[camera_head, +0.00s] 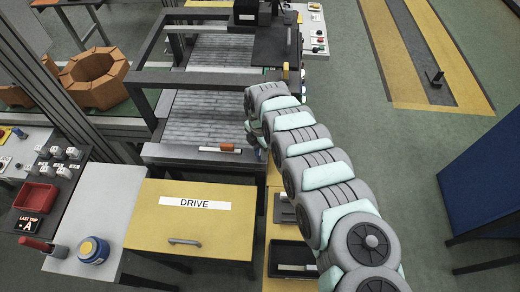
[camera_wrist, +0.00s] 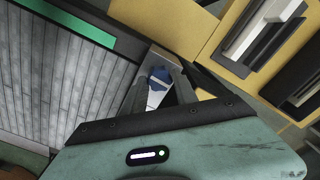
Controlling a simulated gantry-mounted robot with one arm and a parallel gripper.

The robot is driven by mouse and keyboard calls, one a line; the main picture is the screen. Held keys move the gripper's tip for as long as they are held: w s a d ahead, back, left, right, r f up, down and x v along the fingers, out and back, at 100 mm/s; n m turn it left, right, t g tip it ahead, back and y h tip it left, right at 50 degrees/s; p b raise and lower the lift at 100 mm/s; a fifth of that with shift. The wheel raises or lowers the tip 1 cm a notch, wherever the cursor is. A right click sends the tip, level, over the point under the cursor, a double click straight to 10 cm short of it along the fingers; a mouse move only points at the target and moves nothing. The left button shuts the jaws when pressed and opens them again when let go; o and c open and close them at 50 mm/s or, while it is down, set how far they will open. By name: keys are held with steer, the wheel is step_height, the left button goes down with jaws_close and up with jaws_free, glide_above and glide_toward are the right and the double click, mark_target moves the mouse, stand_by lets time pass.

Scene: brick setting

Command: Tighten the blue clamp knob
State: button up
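The blue clamp knob (camera_wrist: 159,78) shows in the wrist view, above a pale block at the conveyor's edge. My gripper (camera_wrist: 163,84) points toward it with its two dark fingers apart. The knob appears in the gap near the fingertips. I see no clear contact, and the fingers partly hide what lies around it. In the head view my arm reaches to the conveyor's right edge, and its links hide the fingertips and most of the clamp area.
The roller conveyor (camera_head: 195,112) has a dark frame. A yellow DRIVE cabinet (camera_head: 192,240) stands in front. Black trays (camera_head: 291,258) lie on the yellow surface beside it. A blue-and-yellow round container (camera_head: 93,250) sits on the left bench. Open floor (camera_head: 405,150) lies right of my arm.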

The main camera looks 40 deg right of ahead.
jaws_close()
steer(key=shift+m, duration=0.4)
steer(key=m+p, duration=0.2)
steer(key=m, duration=0.1)
steer(key=shift+r+m, duration=0.1)
steer(key=shift+m, duration=0.2)
steer(key=m+p, duration=0.1)
steer(key=m, duration=1)
steer(key=shift+m+b, duration=0.35)
steer(key=shift+m, duration=0.05)
steer(key=m, duration=0.6)
steer(key=shift+b, duration=0.35)
steer(key=shift+m, duration=0.3)
